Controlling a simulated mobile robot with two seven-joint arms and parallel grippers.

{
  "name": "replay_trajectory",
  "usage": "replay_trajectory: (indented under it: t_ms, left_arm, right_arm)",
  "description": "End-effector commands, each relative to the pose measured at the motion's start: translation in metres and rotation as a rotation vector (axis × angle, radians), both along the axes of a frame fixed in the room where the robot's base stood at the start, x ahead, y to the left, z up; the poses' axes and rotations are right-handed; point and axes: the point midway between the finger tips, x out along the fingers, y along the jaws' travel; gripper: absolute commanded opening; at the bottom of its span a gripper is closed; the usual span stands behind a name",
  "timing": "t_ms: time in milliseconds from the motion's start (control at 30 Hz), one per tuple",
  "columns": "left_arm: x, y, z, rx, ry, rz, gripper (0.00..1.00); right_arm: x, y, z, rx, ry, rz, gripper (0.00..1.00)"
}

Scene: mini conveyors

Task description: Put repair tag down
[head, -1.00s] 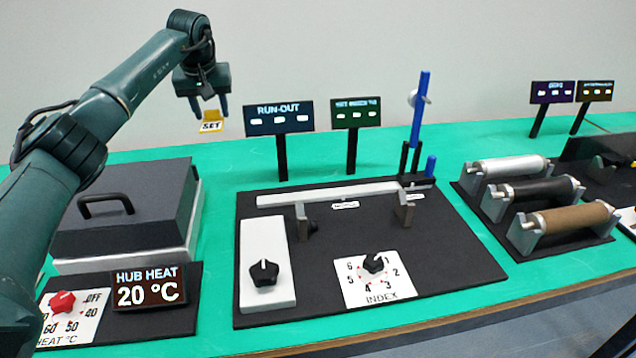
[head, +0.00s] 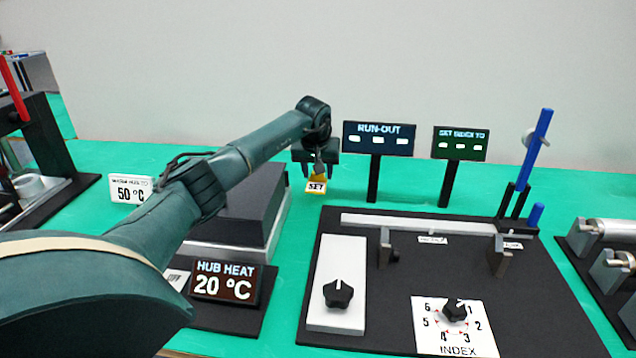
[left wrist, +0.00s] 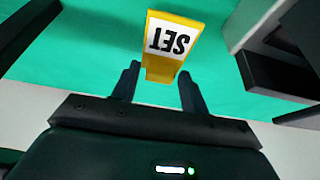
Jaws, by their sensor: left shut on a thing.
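A yellow tag with a white label reading SET (head: 316,188), apparently the repair tag, is between the fingers of my left gripper (head: 318,172). My left gripper is shut on it. In the left wrist view the tag (left wrist: 172,42) sticks out past the fingertips, its lettering upside down, with the green table top behind it. The tag is low over the green table top (head: 345,195), behind the black run-out board; I cannot tell whether it touches the table. My right gripper is not in view.
The RUN-OUT sign (head: 378,139) on its post stands just right of the gripper. The dark lidded box (head: 240,200) is at the left, partly behind my arm. The black board (head: 400,285) with its knobs lies in front. Bare green table surrounds the tag.

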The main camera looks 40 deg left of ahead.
Motion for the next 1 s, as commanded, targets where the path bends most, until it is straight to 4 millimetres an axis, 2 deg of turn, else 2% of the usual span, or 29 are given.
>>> replay_trajectory:
  t_ms: [200, 567, 600, 867, 1000]
  left_arm:
    - [-0.001, 0.0, -0.032, -0.002, 0.003, 0.0, 0.23]
    - [0.0, 0.0, -0.037, 0.0, 0.001, 0.0, 0.23]
    - [0.0, 0.0, -0.037, -0.001, 0.001, 0.0, 0.45]
    - [0.0, 0.0, -0.037, 0.0, 0.001, 0.0, 0.66]
    - [0.0, 0.0, -0.037, 0.0, 0.001, 0.0, 0.66]
  right_arm:
    - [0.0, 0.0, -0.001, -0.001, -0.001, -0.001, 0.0]
    - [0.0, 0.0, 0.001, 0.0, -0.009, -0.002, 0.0]
    - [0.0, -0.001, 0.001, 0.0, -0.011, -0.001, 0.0]
    - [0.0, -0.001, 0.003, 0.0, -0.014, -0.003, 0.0]
    - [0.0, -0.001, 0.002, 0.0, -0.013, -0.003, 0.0]
